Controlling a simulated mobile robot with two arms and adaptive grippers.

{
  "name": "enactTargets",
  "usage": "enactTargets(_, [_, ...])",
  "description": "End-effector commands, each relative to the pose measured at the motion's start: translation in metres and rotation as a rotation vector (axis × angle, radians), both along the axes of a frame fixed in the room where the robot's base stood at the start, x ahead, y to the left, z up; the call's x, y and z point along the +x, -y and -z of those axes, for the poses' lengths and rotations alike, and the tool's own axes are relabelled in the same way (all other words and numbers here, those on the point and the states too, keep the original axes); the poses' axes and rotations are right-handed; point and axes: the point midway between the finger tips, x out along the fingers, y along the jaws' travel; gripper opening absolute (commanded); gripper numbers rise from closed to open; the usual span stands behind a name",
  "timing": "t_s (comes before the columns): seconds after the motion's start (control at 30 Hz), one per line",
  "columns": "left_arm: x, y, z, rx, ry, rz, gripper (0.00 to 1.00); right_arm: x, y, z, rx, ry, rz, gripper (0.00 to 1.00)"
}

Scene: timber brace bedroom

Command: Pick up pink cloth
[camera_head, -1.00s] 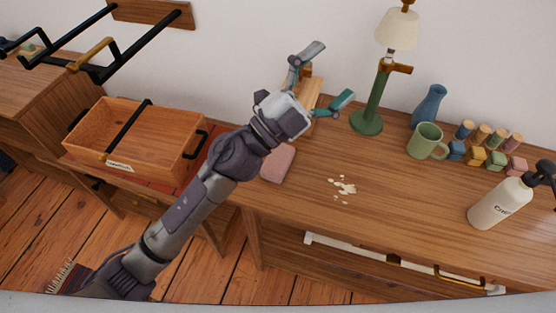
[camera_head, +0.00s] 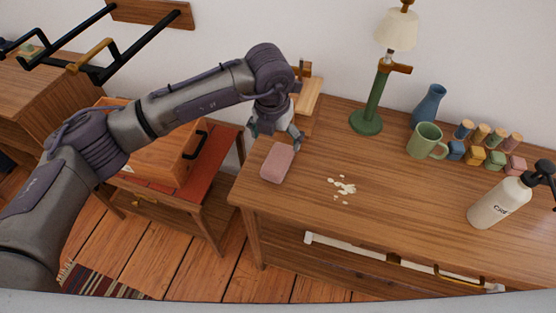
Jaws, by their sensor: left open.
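The pink cloth (camera_head: 277,162) is a small folded rectangle lying flat near the left end of the wooden table (camera_head: 400,205). My left gripper (camera_head: 277,138) is open and points down just behind the cloth's far edge. Its fingers are spread above or beside that edge; I cannot tell whether they touch the cloth. My right gripper is not in view.
Pale crumbs (camera_head: 343,187) lie right of the cloth. A green lamp (camera_head: 368,118), blue vase (camera_head: 429,106), green mug (camera_head: 426,141), several coloured blocks (camera_head: 476,156) and a white pump bottle (camera_head: 497,204) stand farther right. A wooden box (camera_head: 170,160) sits left behind my arm.

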Motion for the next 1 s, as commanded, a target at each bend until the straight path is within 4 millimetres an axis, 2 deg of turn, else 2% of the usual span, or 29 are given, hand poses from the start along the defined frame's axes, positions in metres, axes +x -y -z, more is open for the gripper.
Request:
enactTargets(0.13, [0.002, 0.002, 0.026, -0.001, -0.004, 0.001, 0.94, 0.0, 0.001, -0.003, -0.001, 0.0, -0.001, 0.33])
enactTargets(0.37, [0.004, 0.003, 0.043, -0.003, -0.002, 0.004, 0.94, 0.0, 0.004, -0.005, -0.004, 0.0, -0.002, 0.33])
enactTargets(0.57, [0.003, 0.003, 0.071, -0.002, -0.004, 0.003, 0.94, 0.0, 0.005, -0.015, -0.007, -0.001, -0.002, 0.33])
enactTargets(0.7, [0.006, 0.004, 0.088, -0.003, -0.002, 0.003, 0.94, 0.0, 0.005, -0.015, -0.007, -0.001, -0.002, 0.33])
enactTargets(1.0, [0.007, 0.004, 0.092, -0.004, 0.0, 0.004, 0.92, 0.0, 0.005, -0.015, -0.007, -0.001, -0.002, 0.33])
